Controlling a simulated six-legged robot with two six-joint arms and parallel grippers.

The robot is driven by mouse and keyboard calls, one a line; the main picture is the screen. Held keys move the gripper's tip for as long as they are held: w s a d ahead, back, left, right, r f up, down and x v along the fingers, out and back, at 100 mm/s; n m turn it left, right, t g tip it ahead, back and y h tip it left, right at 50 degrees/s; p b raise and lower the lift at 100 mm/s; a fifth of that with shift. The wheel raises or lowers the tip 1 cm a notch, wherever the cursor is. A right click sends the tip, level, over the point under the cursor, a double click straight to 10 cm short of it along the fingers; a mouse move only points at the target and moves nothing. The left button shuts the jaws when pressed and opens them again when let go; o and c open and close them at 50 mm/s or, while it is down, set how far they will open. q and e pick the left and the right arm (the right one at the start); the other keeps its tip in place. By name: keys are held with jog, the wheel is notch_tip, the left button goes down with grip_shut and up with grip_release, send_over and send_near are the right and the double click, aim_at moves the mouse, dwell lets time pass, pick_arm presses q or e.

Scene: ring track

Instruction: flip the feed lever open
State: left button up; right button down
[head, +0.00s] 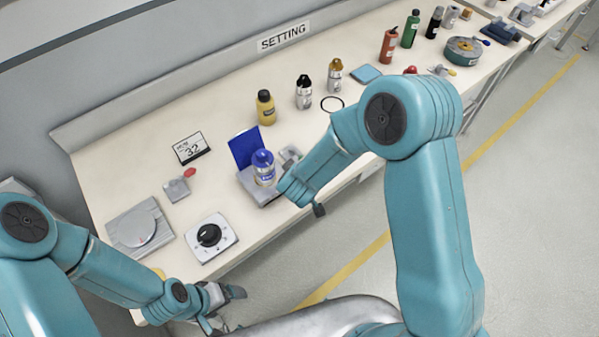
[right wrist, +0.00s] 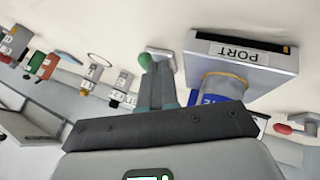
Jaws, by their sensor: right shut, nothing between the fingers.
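Two small levers on grey bases are in view, and I cannot read which is the feed lever. One has a green knob (right wrist: 144,61) and a grey base (right wrist: 161,54) in the right wrist view; in the head view its grey base (head: 290,154) is partly hidden by my right arm. The other lever has a red knob (head: 189,172) and stands farther left. My right gripper (right wrist: 157,88) is shut and empty, its fingers close to the green-knobbed lever; I cannot tell if they touch. My left gripper (head: 228,296) hangs by the bench's front edge, its jaw opening unclear.
A dial box (head: 211,238), a scale (head: 139,230) and a display reading 32 (head: 191,148) are left. Bottles, including a yellow one (head: 265,108), stand behind.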

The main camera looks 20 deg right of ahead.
jog(key=shift+x, duration=1.9)
jog(key=shift+a, duration=0.1)
jog(key=shift+d+n+y, duration=0.3)
